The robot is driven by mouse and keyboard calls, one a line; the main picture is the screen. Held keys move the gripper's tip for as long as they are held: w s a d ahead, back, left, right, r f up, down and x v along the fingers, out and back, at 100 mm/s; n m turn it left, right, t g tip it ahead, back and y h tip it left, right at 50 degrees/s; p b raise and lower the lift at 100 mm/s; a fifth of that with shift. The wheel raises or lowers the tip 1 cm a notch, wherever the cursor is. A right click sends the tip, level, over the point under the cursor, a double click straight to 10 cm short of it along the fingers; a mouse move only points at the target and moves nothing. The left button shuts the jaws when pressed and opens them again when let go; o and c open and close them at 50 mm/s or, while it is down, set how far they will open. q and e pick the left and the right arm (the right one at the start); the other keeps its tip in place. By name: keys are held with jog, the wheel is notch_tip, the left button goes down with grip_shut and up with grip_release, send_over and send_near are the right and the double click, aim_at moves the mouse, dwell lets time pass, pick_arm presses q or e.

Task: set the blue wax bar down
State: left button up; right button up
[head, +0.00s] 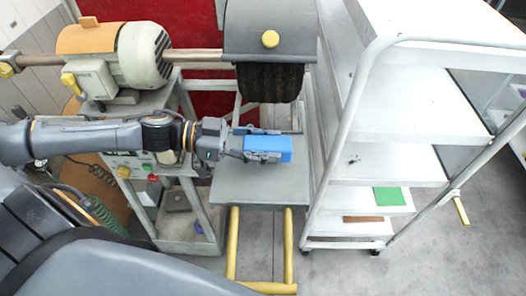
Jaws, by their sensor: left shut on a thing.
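The blue wax bar (268,149) is in the head view, just right of centre. My left gripper (246,147) comes in from the left and is shut on the bar's left end. The bar lies level over the small grey shelf (262,190) in front of the buffing brush (270,82). Whether the bar touches the shelf cannot be told from this view. My right gripper is not in view.
The motor (142,55) and its shaft stand behind my left arm. A white rack cart (400,130) stands at the right, with a green piece (389,196) and a brown piece (363,219) on its lower shelves. The grey shelf's front part is bare.

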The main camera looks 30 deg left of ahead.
aim_at(263, 165)
pick_arm(q)
jog(key=shift+w+a+f, duration=0.1)
jog(key=shift+a+f, duration=0.3)
jog(key=shift+f, duration=0.15)
notch_tip(263, 165, down, 2)
jog(key=shift+f+p, duration=0.1)
jog(key=shift+p, duration=0.45)
jog(key=shift+f, duration=0.45)
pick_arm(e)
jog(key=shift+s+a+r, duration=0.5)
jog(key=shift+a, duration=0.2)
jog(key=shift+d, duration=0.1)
pick_arm(q)
jog(key=shift+f, duration=0.1)
jog(key=o, duration=1.3)
jog(key=shift+c, duration=0.2)
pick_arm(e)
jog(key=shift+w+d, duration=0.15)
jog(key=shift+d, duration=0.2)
